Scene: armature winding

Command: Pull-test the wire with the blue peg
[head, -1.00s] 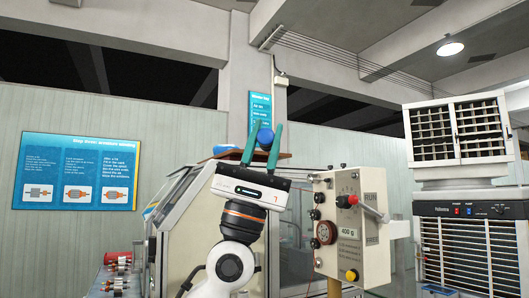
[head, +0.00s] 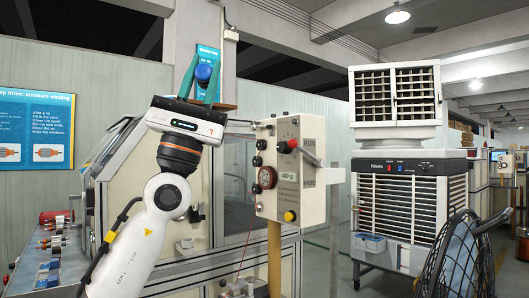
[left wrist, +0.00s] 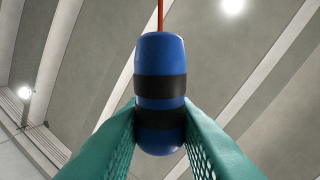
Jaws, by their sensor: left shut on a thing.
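A thin orange-red wire (left wrist: 160,14) runs straight from the peg's far end out of the top of that view. In the head view a thin red wire (head: 243,247) shows below the control box; its link to the peg cannot be traced. My right gripper is out of view.
Behind is a glazed machine enclosure (head: 232,190). A cooler (head: 410,215) and fan (head: 462,255) stand right. Parts fill the bench (head: 55,245) at left.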

